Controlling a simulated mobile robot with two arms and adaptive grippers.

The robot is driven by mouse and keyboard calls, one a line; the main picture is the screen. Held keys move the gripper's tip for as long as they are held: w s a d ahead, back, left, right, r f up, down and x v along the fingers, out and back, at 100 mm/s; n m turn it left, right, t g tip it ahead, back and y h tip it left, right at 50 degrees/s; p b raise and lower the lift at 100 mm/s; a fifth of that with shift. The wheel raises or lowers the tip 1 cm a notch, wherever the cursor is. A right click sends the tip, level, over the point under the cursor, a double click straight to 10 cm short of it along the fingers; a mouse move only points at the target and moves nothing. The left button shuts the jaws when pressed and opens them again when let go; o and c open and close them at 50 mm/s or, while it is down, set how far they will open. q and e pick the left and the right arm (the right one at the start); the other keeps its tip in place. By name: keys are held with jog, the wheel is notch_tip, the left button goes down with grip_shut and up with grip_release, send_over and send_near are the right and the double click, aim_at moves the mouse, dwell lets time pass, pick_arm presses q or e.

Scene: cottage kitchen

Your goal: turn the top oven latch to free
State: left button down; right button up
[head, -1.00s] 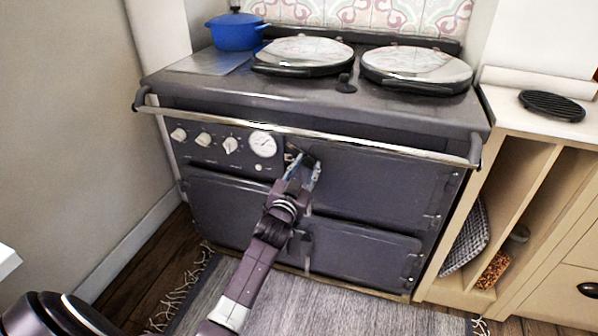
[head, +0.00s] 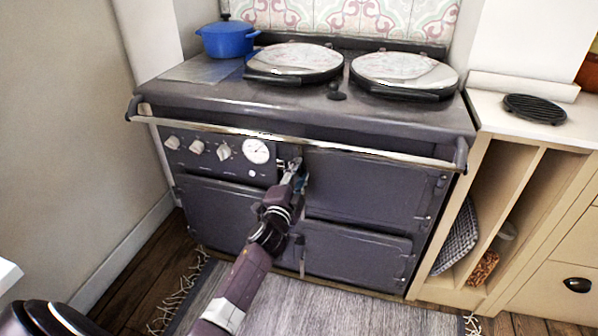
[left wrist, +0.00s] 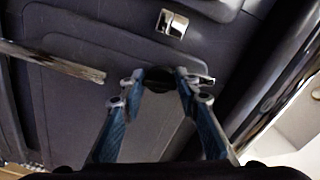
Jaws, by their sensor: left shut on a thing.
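The top oven latch (head: 297,162) is a small handle at the left edge of the upper right oven door (head: 365,190), beside the dial. My left gripper (head: 298,180) reaches it from below and in front, and its fingers are shut on it. In the left wrist view the two blue-grey fingers (left wrist: 160,78) close in on a dark rounded end of the latch (left wrist: 158,82). The fingers hide much of the latch, so its exact angle is hard to tell. My right gripper is not in view.
A chrome rail (head: 300,138) runs across the stove front above the latch. The lower door's handle (head: 301,262) hangs below, close to my left arm. A blue pot (head: 228,40) stands on the stove top. A grey rug (head: 320,312) lies in front.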

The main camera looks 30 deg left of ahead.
pick_arm(q)
jog(key=shift+m, duration=0.9)
jog(key=c, duration=1.5)
grip_release()
jog(key=shift+s, duration=0.1)
jog(key=v, duration=1.2)
jog(key=shift+f, duration=0.1)
